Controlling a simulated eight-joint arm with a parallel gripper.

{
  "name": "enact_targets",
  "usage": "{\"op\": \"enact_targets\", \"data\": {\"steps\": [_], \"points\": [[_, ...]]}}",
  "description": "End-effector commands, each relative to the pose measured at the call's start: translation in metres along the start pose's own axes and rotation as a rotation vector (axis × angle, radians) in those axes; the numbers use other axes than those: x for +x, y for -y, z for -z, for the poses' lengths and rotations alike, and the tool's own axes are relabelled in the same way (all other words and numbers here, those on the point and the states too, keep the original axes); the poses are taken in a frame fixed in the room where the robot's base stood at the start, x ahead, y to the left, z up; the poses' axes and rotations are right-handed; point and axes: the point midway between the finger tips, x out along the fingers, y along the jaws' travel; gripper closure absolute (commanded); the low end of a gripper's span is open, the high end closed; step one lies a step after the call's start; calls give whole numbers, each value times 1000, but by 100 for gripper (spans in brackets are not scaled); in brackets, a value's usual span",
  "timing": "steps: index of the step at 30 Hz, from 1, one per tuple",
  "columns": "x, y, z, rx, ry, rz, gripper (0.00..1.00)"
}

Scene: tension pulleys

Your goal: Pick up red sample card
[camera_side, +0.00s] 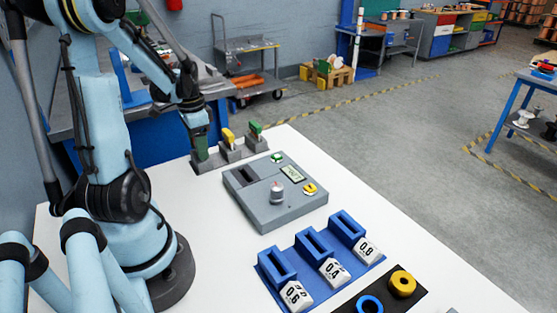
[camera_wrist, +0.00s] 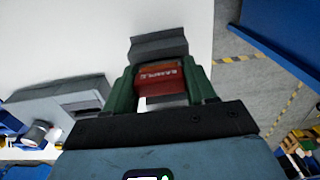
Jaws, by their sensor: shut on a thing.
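The red sample card, with the word SAMPLE on it, shows in the wrist view (camera_wrist: 160,77) between my green fingers. My gripper (camera_wrist: 161,72) is shut on it. In the side view my gripper (camera_side: 201,145) points down at the leftmost grey card stand (camera_side: 207,163), and its fingers hide the card. In the wrist view the grey stand (camera_wrist: 158,45) is right beyond the card. I cannot tell whether the card's lower end is still in the stand.
A yellow card (camera_side: 228,136) and a green card (camera_side: 255,129) stand in grey stands to the right. A grey device (camera_side: 262,215) with a slot, knob and screen is nearer. Blue holders (camera_side: 318,262) and yellow and blue pulleys (camera_side: 402,283) lie in front. The white tabletop (camera_side: 350,190) is clear at right.

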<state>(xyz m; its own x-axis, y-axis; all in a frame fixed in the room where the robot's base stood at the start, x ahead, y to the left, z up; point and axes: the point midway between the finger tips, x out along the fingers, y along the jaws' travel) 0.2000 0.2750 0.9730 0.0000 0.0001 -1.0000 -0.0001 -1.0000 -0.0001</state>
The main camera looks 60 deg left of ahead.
Motion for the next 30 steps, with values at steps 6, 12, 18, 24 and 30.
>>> {"op": "enact_targets", "data": {"steps": [6, 12, 18, 24, 30], "points": [[0, 0, 0, 0, 0, 0, 76], [0, 0, 0, 0, 0, 0, 77], [-1, 0, 0, 0, 0, 0, 77], [-11, 0, 0, 0, 0, 0, 77], [-33, 0, 0, 0, 0, 0, 77]]}}
